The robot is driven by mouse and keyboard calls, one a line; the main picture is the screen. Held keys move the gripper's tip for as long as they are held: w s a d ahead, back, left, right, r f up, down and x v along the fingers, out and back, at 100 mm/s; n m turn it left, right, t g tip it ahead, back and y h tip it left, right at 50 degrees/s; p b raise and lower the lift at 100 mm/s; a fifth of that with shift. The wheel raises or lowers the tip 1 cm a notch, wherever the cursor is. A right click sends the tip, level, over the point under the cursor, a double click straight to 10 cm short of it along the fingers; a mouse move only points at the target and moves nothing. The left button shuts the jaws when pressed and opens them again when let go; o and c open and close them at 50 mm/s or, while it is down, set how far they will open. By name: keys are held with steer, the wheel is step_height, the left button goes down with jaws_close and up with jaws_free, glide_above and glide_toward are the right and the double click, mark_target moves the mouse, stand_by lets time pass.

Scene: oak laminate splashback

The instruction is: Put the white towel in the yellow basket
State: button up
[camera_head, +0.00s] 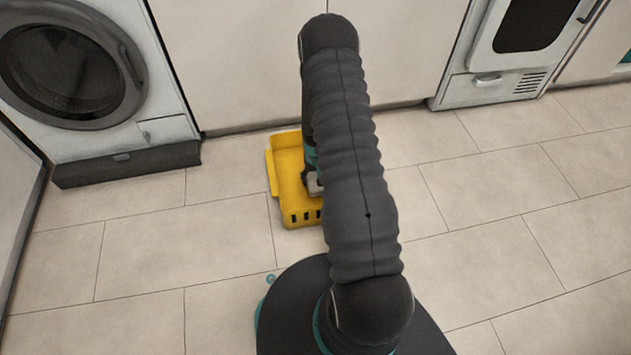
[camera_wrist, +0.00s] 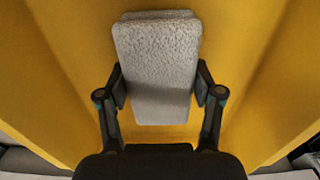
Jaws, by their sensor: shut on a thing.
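The yellow basket (camera_head: 288,165) stands on the tiled floor in front of the cabinets, partly hidden by my arm in the head view. In the wrist view its yellow surface (camera_wrist: 60,70) fills most of the background. The white towel (camera_wrist: 157,60) is a folded, fluffy block between my fingers. My gripper (camera_wrist: 159,92) is shut on the towel, one finger pressing each side. In the head view a small pale part of the towel (camera_head: 314,184) shows over the basket beside my arm. I cannot tell whether the towel touches the basket's floor.
A washing machine (camera_head: 75,75) stands at the back left, and a white appliance with a dark window (camera_head: 510,50) at the back right. Pale cabinet fronts (camera_head: 235,60) stand behind the basket. The tiled floor (camera_head: 510,190) is clear on both sides.

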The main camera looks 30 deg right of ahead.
steer(key=shift+f, duration=0.8)
steer(key=shift+f, duration=0.1)
steer(key=shift+f, duration=0.15)
steer(key=o, duration=1.2)
